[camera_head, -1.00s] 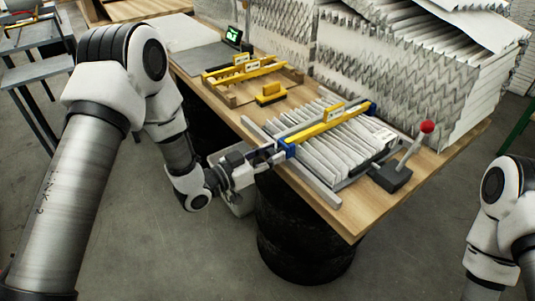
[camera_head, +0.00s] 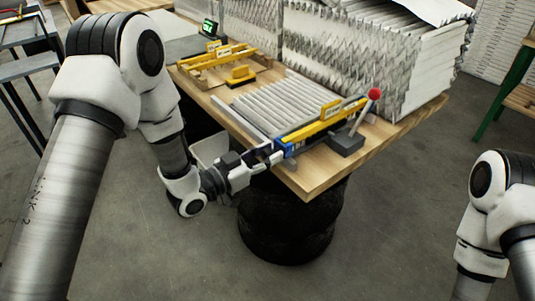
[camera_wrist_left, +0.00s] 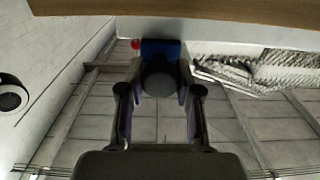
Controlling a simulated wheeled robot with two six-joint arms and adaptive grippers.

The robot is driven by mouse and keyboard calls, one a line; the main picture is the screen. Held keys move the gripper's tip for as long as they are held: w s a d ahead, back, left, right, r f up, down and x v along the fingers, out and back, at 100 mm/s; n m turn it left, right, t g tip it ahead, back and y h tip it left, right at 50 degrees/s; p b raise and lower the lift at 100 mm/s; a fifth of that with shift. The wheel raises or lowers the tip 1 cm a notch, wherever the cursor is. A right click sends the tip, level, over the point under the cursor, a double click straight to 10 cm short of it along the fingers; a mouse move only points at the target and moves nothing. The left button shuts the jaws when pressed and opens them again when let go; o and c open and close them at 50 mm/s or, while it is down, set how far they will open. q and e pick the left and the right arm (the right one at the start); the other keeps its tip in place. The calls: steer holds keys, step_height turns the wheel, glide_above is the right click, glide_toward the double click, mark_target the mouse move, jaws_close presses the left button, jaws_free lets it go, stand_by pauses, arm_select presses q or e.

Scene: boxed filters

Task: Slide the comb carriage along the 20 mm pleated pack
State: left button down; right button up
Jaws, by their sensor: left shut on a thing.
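The comb carriage (camera_head: 325,125) is a yellow bar with a label and blue ends, lying across the frame at the near right end of the white pleated pack (camera_head: 280,105). The pack's pleats show as fairly even parallel ridges to the left of it. My left gripper (camera_head: 274,156) is at the carriage's near blue end, beyond the table's front edge. In the left wrist view its fingers (camera_wrist_left: 158,88) are shut on a dark round knob (camera_wrist_left: 158,76) in front of the blue end block (camera_wrist_left: 161,46). My right gripper is out of view.
A grey box with a red-knobbed lever (camera_head: 348,142) stands close to the carriage's right. Yellow combs in a wooden rack (camera_head: 215,65) and a small yellow block (camera_head: 240,73) lie at the left. Stacked pleated filters (camera_head: 340,50) stand behind.

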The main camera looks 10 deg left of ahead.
arm_select(q)
steer(key=c, duration=0.8)
jaws_free()
steer(key=shift+a, duration=0.1)
steer(key=v, duration=1.2)
